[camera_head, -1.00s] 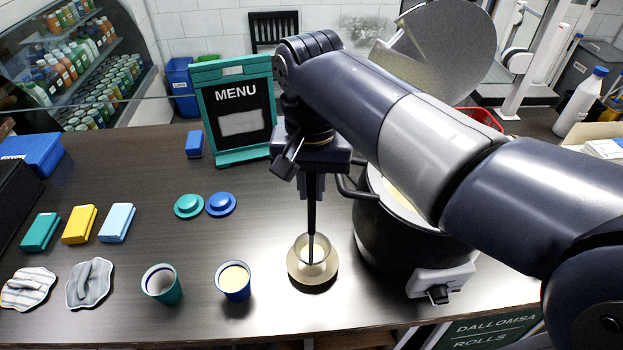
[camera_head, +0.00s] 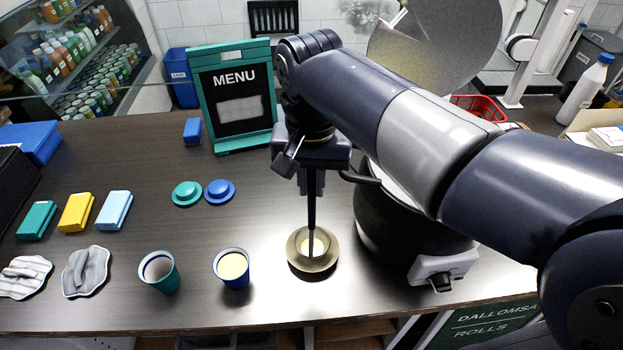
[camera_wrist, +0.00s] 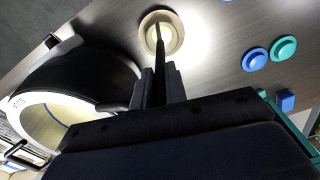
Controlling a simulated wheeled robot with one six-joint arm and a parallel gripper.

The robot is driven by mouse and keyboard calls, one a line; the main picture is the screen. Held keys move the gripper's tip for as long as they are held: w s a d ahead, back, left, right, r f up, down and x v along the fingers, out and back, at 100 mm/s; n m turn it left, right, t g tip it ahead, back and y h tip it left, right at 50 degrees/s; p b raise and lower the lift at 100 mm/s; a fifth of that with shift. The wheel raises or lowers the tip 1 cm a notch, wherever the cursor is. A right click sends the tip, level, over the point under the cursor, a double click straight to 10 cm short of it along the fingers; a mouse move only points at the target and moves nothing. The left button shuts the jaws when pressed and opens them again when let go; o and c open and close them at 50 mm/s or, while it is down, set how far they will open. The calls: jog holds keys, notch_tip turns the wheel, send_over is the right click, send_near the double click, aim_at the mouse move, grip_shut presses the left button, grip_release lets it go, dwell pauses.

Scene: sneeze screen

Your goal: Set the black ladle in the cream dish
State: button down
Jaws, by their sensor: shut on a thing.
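My gripper (camera_head: 312,182) is shut on the upright handle of the black ladle (camera_head: 312,212) and points straight down at the counter. The ladle's lower end, with pale contents, is within the rim of the round cream dish (camera_head: 292,255). Whether it touches the dish's bottom I cannot tell. In the wrist view the gripper fingers (camera_wrist: 158,88) hold the dark handle (camera_wrist: 159,55), which runs to the middle of the cream dish (camera_wrist: 178,30).
A black soup pot (camera_head: 385,225) stands close right of the dish. A blue cup (camera_head: 232,268) and a green cup (camera_head: 160,271) stand left. Two round lids (camera_head: 220,196) and a menu stand (camera_head: 232,98) are behind. Bare counter lies between dish and lids.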

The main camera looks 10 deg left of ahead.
jog(key=shift+f+b, duration=0.3)
jog(key=shift+f, duration=0.25)
jog(key=c, duration=1.3)
grip_release()
jog(key=shift+c, duration=0.2)
notch_tip(320, 180, up, 11)
jog(key=shift+s+f, duration=0.1)
notch_tip(320, 180, down, 10)
